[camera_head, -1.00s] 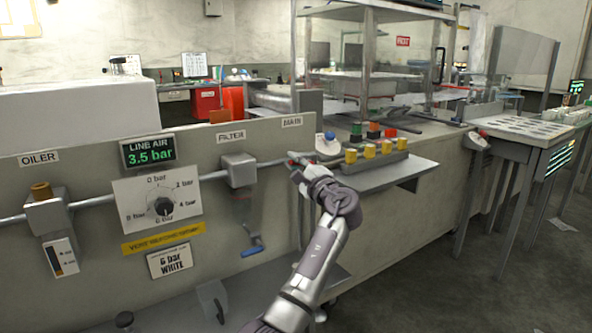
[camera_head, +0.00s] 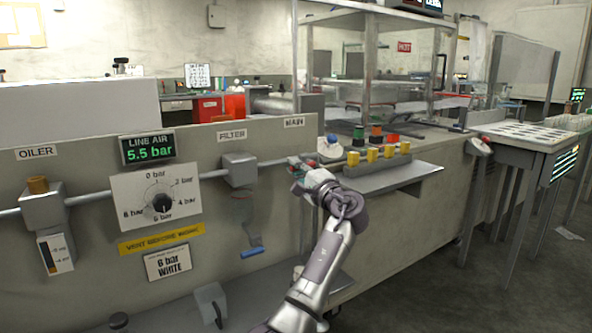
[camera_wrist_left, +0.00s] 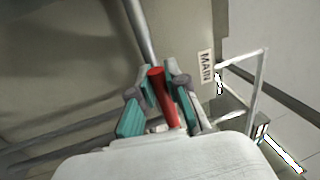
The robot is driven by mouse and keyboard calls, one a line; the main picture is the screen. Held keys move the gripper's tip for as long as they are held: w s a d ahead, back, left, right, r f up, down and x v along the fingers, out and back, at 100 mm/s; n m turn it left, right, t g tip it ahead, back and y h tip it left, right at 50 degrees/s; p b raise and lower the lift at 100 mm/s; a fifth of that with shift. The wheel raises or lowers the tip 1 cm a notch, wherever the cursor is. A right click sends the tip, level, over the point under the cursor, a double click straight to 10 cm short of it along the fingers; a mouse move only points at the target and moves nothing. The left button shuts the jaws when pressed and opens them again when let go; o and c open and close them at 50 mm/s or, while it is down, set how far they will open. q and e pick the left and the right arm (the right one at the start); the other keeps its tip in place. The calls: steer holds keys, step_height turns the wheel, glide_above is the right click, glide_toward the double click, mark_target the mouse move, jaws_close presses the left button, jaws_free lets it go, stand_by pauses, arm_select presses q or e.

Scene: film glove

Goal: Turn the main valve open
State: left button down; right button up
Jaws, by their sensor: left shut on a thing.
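The main valve's red handle (camera_wrist_left: 160,92) sits between the teal-padded fingers of my left gripper (camera_wrist_left: 158,88) in the left wrist view. The gripper is shut on it. There the handle runs roughly in line with the grey pipe (camera_wrist_left: 143,30). In the head view my left gripper (camera_head: 301,164) is at the pipe's right end, below the MAIN label (camera_head: 294,122), and hides most of the valve. The LINE AIR display (camera_head: 147,149) reads 5.5 bar. My right gripper is not in view.
Left along the pipe are the filter (camera_head: 239,169), a round pressure dial (camera_head: 161,203) and the oiler (camera_head: 42,208). Open floor lies at lower right.

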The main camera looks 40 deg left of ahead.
arm_select(q)
steer(key=shift+f, duration=0.1)
steer(key=c, duration=1.1)
jaws_free()
steer(key=shift+c, duration=0.2)
steer(key=shift+d, duration=0.15)
steer(key=v, duration=1.1)
steer(key=shift+s+d, duration=0.25)
steer(key=shift+d, duration=0.1)
